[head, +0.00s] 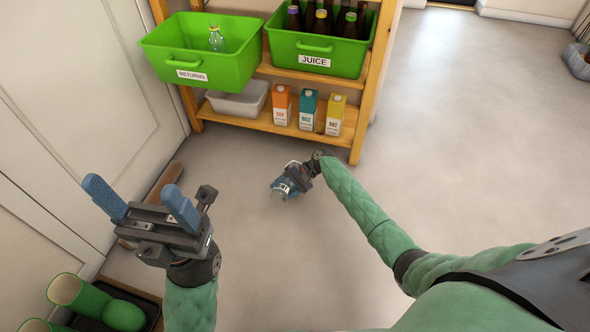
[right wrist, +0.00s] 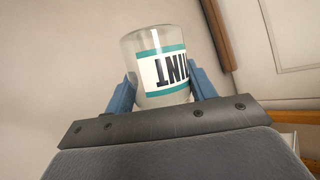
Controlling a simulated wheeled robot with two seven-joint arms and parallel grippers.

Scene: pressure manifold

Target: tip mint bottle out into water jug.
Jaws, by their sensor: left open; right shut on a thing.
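My right gripper (head: 285,185) is shut on the clear mint bottle (right wrist: 152,42), held over the open floor in front of the shelf. In the right wrist view the bottle sits between the two blue fingers (right wrist: 163,80), and its white and teal label shows part of the word MINT, upside down in the picture. In the head view the bottle is small and partly hidden by the gripper. My left gripper (head: 131,188) is open and empty at the lower left, its blue fingers wide apart. I see no water jug in either view.
A wooden shelf (head: 357,138) holds a green RETURNS crate (head: 163,62) with a clear bottle (head: 216,38), a green JUICE crate (head: 347,62) with dark bottles, several cartons and a white tub (head: 238,103). Green boots (head: 77,292) stand lower left.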

